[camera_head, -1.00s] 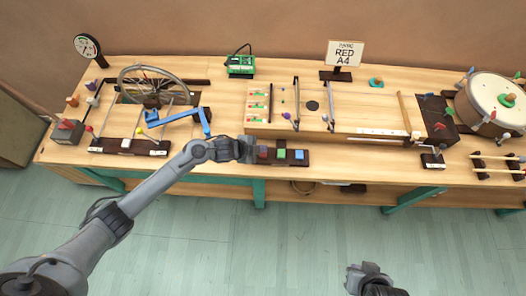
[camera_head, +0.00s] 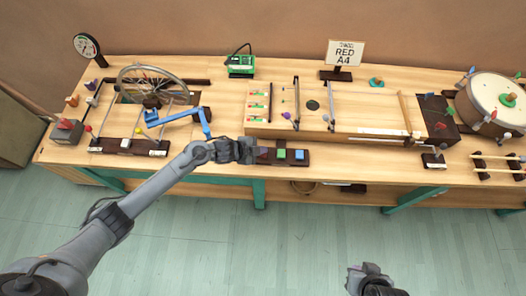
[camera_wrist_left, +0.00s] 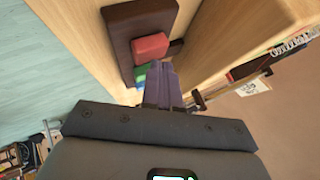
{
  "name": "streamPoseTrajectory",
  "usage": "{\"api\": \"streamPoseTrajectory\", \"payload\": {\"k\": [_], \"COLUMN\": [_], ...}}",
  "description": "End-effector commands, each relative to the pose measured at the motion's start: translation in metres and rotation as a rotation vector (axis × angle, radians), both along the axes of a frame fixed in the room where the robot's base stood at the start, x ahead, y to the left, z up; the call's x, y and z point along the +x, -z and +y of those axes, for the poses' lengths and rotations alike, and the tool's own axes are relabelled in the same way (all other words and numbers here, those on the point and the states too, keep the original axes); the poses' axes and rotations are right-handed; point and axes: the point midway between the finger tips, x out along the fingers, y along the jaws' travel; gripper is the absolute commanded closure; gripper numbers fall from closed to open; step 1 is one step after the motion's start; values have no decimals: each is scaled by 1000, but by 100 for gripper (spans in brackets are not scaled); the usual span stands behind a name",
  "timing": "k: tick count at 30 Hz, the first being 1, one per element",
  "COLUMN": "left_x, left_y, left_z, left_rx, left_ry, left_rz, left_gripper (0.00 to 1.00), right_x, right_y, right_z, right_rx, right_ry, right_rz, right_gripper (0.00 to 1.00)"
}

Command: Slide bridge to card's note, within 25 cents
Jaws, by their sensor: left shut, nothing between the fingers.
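The card (camera_head: 344,53) reads "RED A4" and stands upright at the back of the bench. A long stringed wooden box (camera_head: 375,108) lies right of centre. A slanted pale bar (camera_head: 405,115) crosses its right part and looks like the bridge. My left gripper (camera_head: 254,152) is shut and empty, at the left end of a dark button block (camera_head: 302,165) on the front edge. In the wrist view, its fingers (camera_wrist_left: 168,88) are beside the red button (camera_wrist_left: 150,47); contact is unclear. My right gripper (camera_head: 368,276) is low in front of the bench, its jaws unclear.
Green (camera_head: 281,154) and blue (camera_head: 299,155) buttons sit on the block. A spoked wheel (camera_head: 153,84) with a blue linkage (camera_head: 180,115) stands left. A drum (camera_head: 492,103) stands right. A green device (camera_head: 241,66) is at the back.

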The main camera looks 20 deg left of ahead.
Motion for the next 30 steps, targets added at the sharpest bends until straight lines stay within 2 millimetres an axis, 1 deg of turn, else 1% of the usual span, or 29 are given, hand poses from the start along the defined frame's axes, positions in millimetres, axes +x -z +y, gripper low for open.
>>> {"api": "streamPoseTrajectory", "payload": {"k": [21, 30], "left_x": [0, 0], "left_y": [9, 8], "left_z": [0, 0], "left_rx": [0, 1], "left_ry": [0, 0], "left_rz": [0, 1], "left_gripper": [100, 100], "right_x": [0, 0], "right_y": [5, 4], "right_z": [2, 2], "right_rx": [8, 8], "right_ry": [6, 6], "right_rz": [0, -1], "right_gripper": [100, 100]}}
